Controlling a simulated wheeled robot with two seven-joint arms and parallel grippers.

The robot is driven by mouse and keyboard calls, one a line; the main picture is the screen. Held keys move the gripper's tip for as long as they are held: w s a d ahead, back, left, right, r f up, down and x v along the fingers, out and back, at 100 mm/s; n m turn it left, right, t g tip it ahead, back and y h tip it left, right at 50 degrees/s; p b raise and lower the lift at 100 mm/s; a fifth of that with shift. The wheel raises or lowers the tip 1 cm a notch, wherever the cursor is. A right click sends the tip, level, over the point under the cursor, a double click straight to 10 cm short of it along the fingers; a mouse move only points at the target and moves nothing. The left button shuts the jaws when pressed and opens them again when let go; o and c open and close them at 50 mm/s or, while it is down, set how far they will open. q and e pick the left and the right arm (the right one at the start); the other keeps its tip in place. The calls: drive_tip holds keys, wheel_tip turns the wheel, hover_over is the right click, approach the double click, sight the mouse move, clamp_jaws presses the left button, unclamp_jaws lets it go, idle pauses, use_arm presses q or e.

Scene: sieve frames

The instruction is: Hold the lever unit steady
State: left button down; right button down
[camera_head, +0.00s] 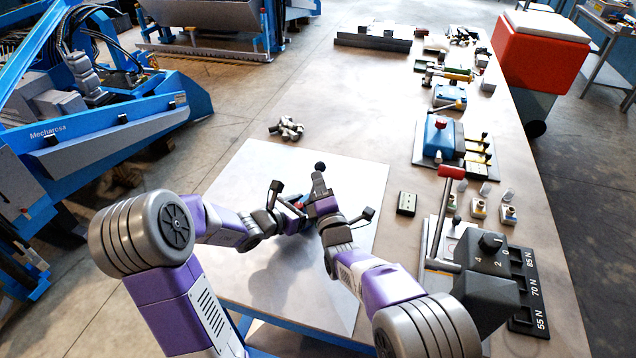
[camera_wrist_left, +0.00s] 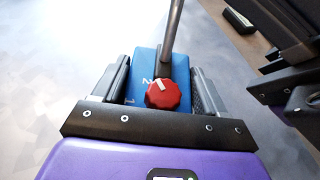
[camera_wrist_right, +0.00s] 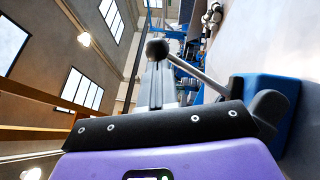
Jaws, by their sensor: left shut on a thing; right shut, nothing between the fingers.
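The lever unit (camera_head: 302,204) is a small blue block on the white board, mostly hidden by my grippers in the head view. The left wrist view shows its blue body (camera_wrist_left: 148,63), a red knob (camera_wrist_left: 162,93) with a white mark, and a metal lever rod (camera_wrist_left: 174,30). My left gripper (camera_wrist_left: 160,88) is shut on the block, one finger along each side. My right gripper (camera_wrist_right: 157,65) is shut and empty, its fingertips close to the lever's black ball (camera_wrist_right: 157,48); whether they touch is unclear. The blue body (camera_wrist_right: 262,112) also shows in the right wrist view.
A grey lobed part (camera_head: 287,128) lies behind the white board (camera_head: 250,170). On the right stand a black dial box (camera_head: 487,262), a red-handled lever (camera_head: 447,200), a small black box (camera_head: 407,203) and a blue unit (camera_head: 440,138). The table's middle back is clear.

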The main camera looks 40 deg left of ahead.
drive_tip(key=shift+w+d+m+g+h, duration=0.1)
drive_tip(key=shift+w+m+g+h, duration=0.2)
drive_tip(key=shift+w+m, duration=0.35)
drive_tip(key=shift+s, duration=0.2)
drive_tip(key=shift+s+f, duration=0.1)
drive_tip(key=shift+s, duration=0.2)
drive_tip(key=s+a+v, duration=0.1)
drive_tip(key=v, duration=1.1)
drive_tip(key=shift+s+f, duration=0.35)
drive_tip(key=shift+s, duration=0.1)
drive_tip(key=shift+a, duration=0.2)
use_arm(q)
unclamp_jaws()
